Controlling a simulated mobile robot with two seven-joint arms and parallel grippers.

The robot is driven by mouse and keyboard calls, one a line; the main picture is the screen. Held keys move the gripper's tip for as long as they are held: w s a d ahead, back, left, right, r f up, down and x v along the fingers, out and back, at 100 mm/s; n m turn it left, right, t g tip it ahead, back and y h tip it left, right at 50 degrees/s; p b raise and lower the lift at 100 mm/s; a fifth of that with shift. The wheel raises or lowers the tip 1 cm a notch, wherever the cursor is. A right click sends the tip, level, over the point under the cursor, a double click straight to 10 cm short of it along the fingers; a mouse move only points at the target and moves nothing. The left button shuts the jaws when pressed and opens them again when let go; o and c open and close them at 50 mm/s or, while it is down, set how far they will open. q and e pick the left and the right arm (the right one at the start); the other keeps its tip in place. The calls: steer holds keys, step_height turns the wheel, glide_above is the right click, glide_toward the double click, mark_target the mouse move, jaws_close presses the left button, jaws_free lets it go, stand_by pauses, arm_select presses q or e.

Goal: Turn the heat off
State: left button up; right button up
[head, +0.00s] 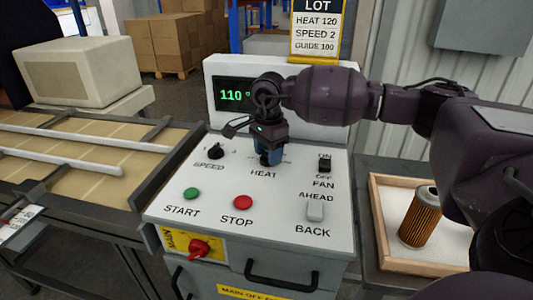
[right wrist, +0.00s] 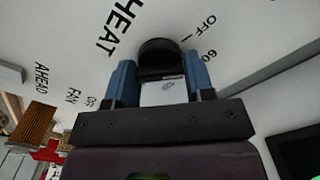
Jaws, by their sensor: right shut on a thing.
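The HEAT knob (right wrist: 158,50) is black and round, on the white top of the control panel (head: 275,212). In the right wrist view the marks OFF and 60 are printed beside it. My right gripper (head: 268,157) points down over the HEAT label. Its blue fingers (right wrist: 155,82) are shut on the knob, one on each side. In the head view the gripper hides most of the knob, so I cannot tell where it points. The green display (head: 234,96) reads 110, partly covered by my right wrist. My left gripper is not in view.
The panel also has a SPEED knob (head: 215,151), a green START button (head: 191,193), a red STOP button (head: 243,202), a FAN switch (head: 324,164) and an AHEAD/BACK switch (head: 315,211). A red main switch (head: 199,248) is on the front. A filter cartridge (head: 420,217) stands in a tray at right.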

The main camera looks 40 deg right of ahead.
steer(key=n, duration=0.2)
steer(key=shift+f+n+b, duration=0.1)
steer(key=shift+n+b, duration=0.2)
steer(key=shift+b, duration=0.05)
steer(key=shift+n+b, duration=0.45)
steer(key=shift+n, duration=1.35)
steer(key=o, duration=0.9)
steer(key=shift+r, duration=0.2)
